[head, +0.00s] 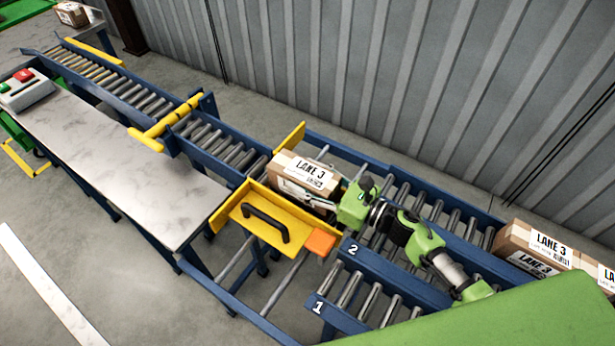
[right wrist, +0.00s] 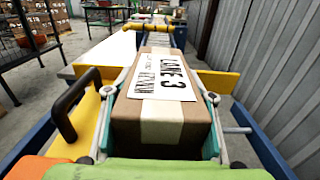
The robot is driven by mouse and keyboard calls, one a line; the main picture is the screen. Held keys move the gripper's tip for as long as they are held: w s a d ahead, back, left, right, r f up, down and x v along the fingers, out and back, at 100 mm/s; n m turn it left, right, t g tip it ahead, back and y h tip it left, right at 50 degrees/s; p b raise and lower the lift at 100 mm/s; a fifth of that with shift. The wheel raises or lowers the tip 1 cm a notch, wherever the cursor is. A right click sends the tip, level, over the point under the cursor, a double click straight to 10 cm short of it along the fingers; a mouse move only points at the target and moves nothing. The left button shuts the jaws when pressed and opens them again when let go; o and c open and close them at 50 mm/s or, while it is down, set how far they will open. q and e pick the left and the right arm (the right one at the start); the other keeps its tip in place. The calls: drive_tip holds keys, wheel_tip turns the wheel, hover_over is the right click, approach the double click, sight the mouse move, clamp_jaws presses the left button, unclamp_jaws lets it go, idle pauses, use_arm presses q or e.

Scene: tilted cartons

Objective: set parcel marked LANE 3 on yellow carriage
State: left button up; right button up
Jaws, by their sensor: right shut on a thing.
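The brown parcel marked LANE 3 (head: 305,170) lies between the yellow side plates of the yellow carriage (head: 240,207). My right gripper (head: 312,190) is shut on it, coming from the right. In the right wrist view the fingers (right wrist: 162,90) clasp both sides of the parcel (right wrist: 160,125), whose label and pale tape face up. The carriage has a black handle (head: 266,222) and an orange block (head: 320,242). The parcel hides the carriage bed, so I cannot tell whether it rests on it. My left gripper is not in view.
Roller lanes marked 1 (head: 318,306) and 2 (head: 352,249) lie right of the carriage. More LANE 3 parcels (head: 535,245) stand at the far right. A blue roller conveyor (head: 110,85) with a yellow bar (head: 168,116) runs up left beside a grey table (head: 110,150). A corrugated wall stands behind.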

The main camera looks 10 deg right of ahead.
sight(335, 191)
drive_tip(key=shift+f, duration=0.2)
drive_tip(key=o, duration=1.4)
drive_tip(key=shift+r, duration=0.1)
drive_tip(key=shift+r, duration=0.25)
drive_tip(key=shift+r+p, duration=0.35)
drive_tip(key=shift+p, duration=0.25)
drive_tip(key=b+v, duration=0.2)
drive_tip(key=v, duration=0.9)
drive_tip(key=shift+a+f+b, duration=0.1)
drive_tip(key=shift+f+b, duration=0.05)
drive_tip(key=shift+b, duration=0.2)
drive_tip(key=shift+s+d, duration=0.4)
drive_tip(key=shift+d, duration=0.05)
